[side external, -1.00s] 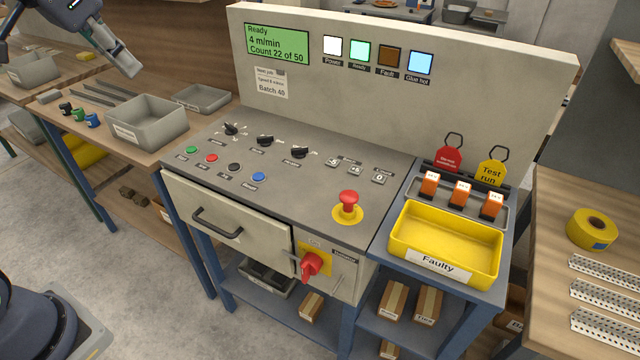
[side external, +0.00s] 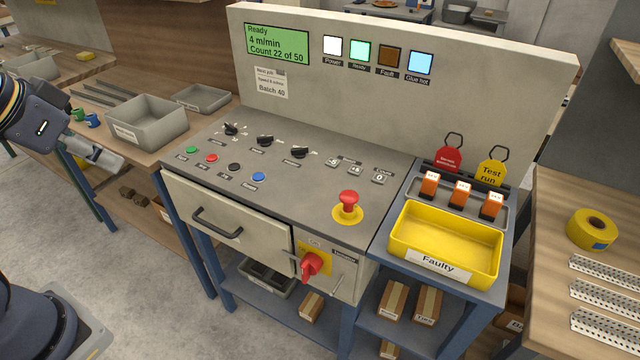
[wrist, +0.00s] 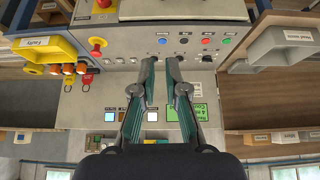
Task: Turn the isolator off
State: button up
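The isolator (side external: 312,266) is a red rotary handle on a yellow plate, low on the right of the cabinet's front face. A small label, apparently "ON", sits above it, and the handle looks roughly upright with a slight tilt. In the wrist view its red handle (wrist: 104,3) is cut off by the top edge. My gripper (side external: 112,160) is at the far left in the side view, in front of the left bench and well away from the isolator. In the wrist view the two fingers (wrist: 160,62) are apart with nothing between them.
A drawer with a dark handle (side external: 217,223) lies left of the isolator. A red emergency stop (side external: 348,203) stands above it on the panel. A yellow "Faulty" tray (side external: 445,245) is to the right. A grey bin (side external: 147,122) is near my gripper. The floor before the cabinet is clear.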

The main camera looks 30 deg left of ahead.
jog(key=o, duration=0.3)
jog(key=w+r+t, duration=0.1)
jog(key=w, duration=0.1)
jog(key=w+d+r+n+t, duration=0.1)
jog(key=w+r, duration=0.1)
jog(key=w+r+t, duration=0.1)
jog(key=w+t, duration=0.1)
jog(key=shift+d+r+n+h, duration=0.2)
jog(key=shift+r+n+h, duration=0.1)
jog(key=shift+r+h, duration=0.1)
jog(key=shift+o, duration=0.3)
jog(key=w+d+r+n+t, duration=0.2)
jog(key=w+d+r+t, duration=0.1)
jog(key=w, duration=0.5)
jog(key=shift+h, duration=0.3)
jog(key=n+t+y, duration=0.2)
jog(key=n+y, duration=0.2)
send_over(303, 273)
jog(key=s+a, duration=0.2)
jog(key=a, duration=0.1)
notch_tip(303, 273, down, 21)
jog(key=s+d+f+m+g+h, duration=0.25)
jog(key=s+f+m, duration=0.55)
jog(key=s+f, duration=0.8)
jog(key=shift+t, duration=0.45)
jog(key=x, duration=1.9)
jog(key=shift+s+d+f, duration=0.2)
jog(key=shift+d+f, duration=0.05)
jog(key=shift+f, duration=0.1)
jog(key=shift+c, duration=0.4)
